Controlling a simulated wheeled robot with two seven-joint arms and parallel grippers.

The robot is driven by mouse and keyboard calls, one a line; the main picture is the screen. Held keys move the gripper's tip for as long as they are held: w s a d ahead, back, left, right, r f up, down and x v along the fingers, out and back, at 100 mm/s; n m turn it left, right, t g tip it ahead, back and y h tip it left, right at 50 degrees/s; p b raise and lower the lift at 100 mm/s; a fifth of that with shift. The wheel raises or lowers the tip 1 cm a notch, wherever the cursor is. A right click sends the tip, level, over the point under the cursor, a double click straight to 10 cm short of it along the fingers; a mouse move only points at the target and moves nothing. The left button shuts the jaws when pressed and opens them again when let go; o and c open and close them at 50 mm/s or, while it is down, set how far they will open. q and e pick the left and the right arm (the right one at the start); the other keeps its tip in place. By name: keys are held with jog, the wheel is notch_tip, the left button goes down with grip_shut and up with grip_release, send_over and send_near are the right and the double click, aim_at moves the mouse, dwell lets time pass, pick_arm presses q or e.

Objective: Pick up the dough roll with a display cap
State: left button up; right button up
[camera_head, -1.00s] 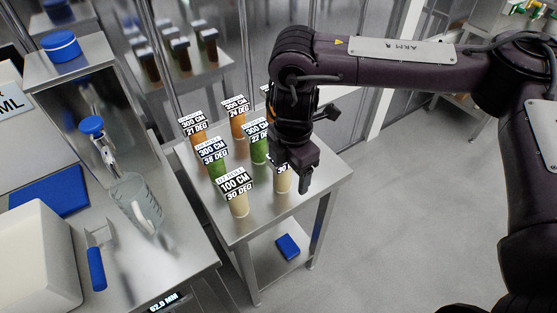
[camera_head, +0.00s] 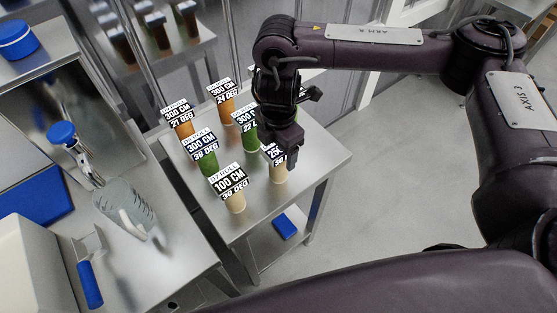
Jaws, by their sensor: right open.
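Several dough rolls stand upright on a steel table (camera_head: 318,165), each with a white-and-black display cap. A cream roll (camera_head: 235,202) at the front has a cap (camera_head: 228,181) reading 100 CM and 30 DEG. A second cream roll (camera_head: 279,174) stands to its right; its cap is partly hidden by my right gripper (camera_head: 291,162). That gripper points down, open, just above or beside this roll; whether it touches is unclear. Green rolls (camera_head: 208,162) (camera_head: 250,139) and orange rolls (camera_head: 185,129) (camera_head: 228,106) stand behind. My left gripper is out of view.
A blue block (camera_head: 286,227) lies on the table's lower shelf. The floor at right is clear.

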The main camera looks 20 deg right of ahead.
notch_tip(320, 180, down, 2)
jog(key=shift+f, duration=0.25)
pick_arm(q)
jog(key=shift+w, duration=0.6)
pick_arm(e)
jog(key=c, duration=1.2)
jog(key=shift+r, duration=0.1)
